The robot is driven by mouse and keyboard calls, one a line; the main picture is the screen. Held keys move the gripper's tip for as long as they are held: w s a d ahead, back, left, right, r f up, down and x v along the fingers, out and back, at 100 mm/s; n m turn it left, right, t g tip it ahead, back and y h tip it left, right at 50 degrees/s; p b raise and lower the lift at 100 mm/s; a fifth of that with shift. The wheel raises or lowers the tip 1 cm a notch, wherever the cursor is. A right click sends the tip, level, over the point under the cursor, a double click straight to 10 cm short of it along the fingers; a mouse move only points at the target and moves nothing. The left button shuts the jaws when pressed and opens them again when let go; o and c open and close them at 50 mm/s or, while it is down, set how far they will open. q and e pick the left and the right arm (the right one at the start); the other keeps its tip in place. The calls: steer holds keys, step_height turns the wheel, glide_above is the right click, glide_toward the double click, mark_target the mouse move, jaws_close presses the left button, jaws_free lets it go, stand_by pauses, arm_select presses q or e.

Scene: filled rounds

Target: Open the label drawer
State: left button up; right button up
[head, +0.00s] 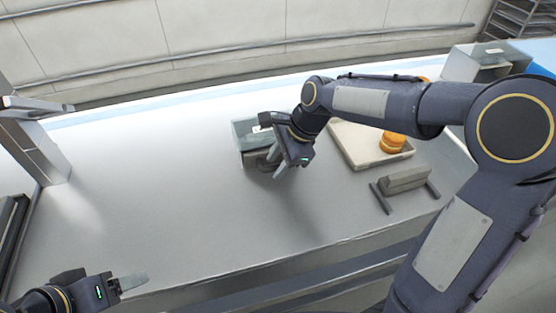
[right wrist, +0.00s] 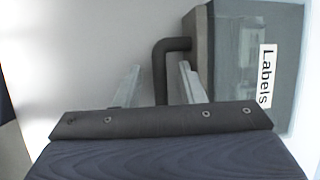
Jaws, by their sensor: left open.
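The label drawer is a grey box (head: 247,132) on the white table, under my right gripper in the head view. In the right wrist view its cabinet (right wrist: 250,60) carries a white "Labels" tag (right wrist: 266,75). A dark bent handle (right wrist: 160,75) sticks out from its side. My right gripper (right wrist: 160,66) is open, one finger on each side of the handle, with gaps visible. In the head view my right gripper (head: 277,165) partly covers the drawer front. The drawer looks shut, though its front is partly hidden. My left gripper (head: 124,287) is open and empty at the lower left.
A pale tray (head: 350,146) with an orange-brown filled round (head: 392,142) lies right of the drawer. A grey block on a stand (head: 404,181) is in front of it. A metal frame (head: 35,150) stands at the left. The table's left middle is clear.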

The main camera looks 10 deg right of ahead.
jaws_close()
steer(key=shift+s, duration=0.1)
stand_by(0.3)
